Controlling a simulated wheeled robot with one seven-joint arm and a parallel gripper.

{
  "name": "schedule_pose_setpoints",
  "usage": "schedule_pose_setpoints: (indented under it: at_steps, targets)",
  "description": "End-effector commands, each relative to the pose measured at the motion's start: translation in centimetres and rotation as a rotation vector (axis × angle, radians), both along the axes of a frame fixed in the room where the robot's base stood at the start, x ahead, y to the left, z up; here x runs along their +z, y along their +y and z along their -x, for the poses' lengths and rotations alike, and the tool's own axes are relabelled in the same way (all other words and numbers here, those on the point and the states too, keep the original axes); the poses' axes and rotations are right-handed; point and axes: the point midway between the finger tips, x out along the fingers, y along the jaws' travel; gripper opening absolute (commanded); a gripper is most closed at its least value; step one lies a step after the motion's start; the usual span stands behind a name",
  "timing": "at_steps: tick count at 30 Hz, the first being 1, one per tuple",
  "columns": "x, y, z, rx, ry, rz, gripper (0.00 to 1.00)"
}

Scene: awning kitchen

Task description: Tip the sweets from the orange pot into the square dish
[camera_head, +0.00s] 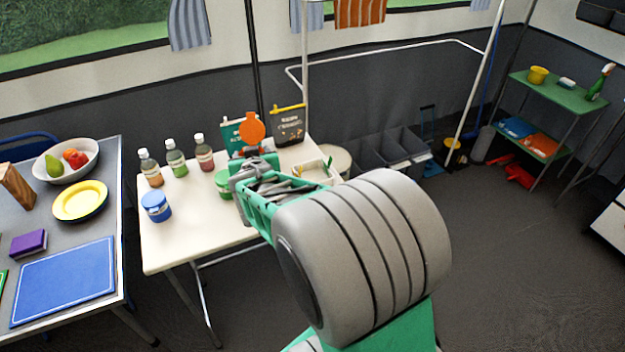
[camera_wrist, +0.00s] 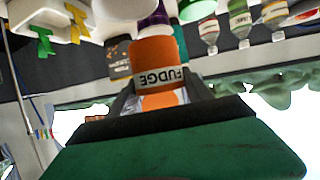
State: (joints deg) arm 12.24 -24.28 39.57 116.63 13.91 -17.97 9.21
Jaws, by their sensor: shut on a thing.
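An orange pot (camera_wrist: 160,65) with a white "FUDGE" label is between the fingers of my gripper (camera_wrist: 160,93), which is shut on it. In the head view, orange (camera_head: 252,127) shows just beyond my gripper (camera_head: 251,158), above the back of the cream table. The wrist picture looks upside down. A pale, low-walled square dish (camera_head: 327,166) seems to stand on the table's right end, to the right of my gripper and partly hidden by my arm. I cannot see inside the pot or the dish, and no sweets show.
On the cream table (camera_head: 165,250) stand bottles (camera_head: 176,158), a blue-lidded jar (camera_head: 156,206) and a green-lidded tub (camera_head: 223,184). A grey table (camera_head: 108,190) with a fruit bowl and yellow plate is at left.

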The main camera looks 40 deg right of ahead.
Motion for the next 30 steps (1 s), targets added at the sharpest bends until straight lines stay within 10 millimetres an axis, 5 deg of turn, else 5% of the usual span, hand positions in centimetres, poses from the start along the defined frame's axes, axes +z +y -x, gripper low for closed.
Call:
schedule_pose_setpoints:
  at_steps: [7,30]
  targets:
    - [-2.1,-4.9,0.2,-0.118,-0.006,0.004,0.00]
    - [-1.4,-6.9,0.7,-0.133,-0.038,-0.136,0.00]
